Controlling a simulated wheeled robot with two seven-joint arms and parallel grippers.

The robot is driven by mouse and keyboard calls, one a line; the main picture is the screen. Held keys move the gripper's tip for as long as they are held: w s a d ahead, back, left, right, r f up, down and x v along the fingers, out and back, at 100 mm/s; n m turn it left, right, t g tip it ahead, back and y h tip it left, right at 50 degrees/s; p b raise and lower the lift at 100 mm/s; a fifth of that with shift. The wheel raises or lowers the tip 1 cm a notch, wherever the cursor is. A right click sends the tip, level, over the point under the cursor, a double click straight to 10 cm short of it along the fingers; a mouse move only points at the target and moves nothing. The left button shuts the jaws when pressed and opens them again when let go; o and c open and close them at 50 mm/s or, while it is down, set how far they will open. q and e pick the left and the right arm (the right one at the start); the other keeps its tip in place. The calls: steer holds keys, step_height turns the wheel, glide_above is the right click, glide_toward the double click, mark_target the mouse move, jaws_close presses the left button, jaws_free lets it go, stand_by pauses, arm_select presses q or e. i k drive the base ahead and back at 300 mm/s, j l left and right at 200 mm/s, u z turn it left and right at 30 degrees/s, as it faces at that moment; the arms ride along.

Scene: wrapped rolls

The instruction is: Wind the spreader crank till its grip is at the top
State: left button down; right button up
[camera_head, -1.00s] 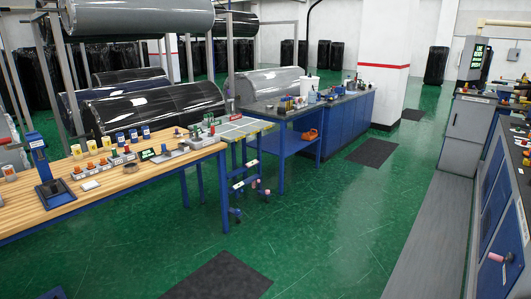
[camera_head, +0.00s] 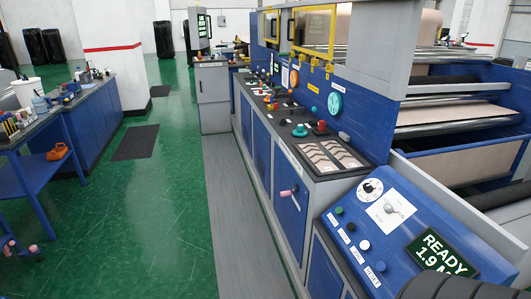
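A small crank with a pink grip (camera_head: 287,192) sticks out from the blue side panel of the machine, right of the picture's middle. It is small, and I cannot read a label that names it as the spreader crank. Its grip appears to point to the side rather than straight up, but the exact angle is hard to tell.
The blue control panel (camera_head: 372,232) with a dial, buttons and a green READY display (camera_head: 440,254) is at lower right. A grey strip (camera_head: 236,215) runs along the machine. A blue bench (camera_head: 95,115) stands at left.

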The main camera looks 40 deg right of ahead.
mark_target(288, 192)
steer(key=i+l+z, duration=0.2)
steer(key=i+z, duration=0.25)
steer(key=i, duration=0.45)
steer(key=i+j+z, duration=0.1)
steer(key=i+z, duration=0.3)
steer(key=i, duration=1.45)
steer(key=i+z, duration=0.1)
steer(key=i, duration=0.8)
steer(key=i+j, duration=0.15)
steer(key=i, duration=0.8)
steer(key=i+z, duration=0.1)
steer(key=i, duration=0.8)
steer(key=i+z, duration=0.25)
steer(key=z, duration=0.25)
steer(key=i+z, duration=0.3)
steer(key=z, duration=0.15)
steer(key=i+j+z, duration=0.2)
steer(key=z, duration=0.3)
steer(key=i+j+z, duration=0.25)
steer(key=z, duration=0.25)
steer(key=l+z, duration=0.15)
steer(key=z, duration=1.9)
steer(key=i+l+z, duration=0.1)
steer(key=z, duration=0.3)
steer(key=i+z, duration=0.25)
steer(key=z, duration=0.15)
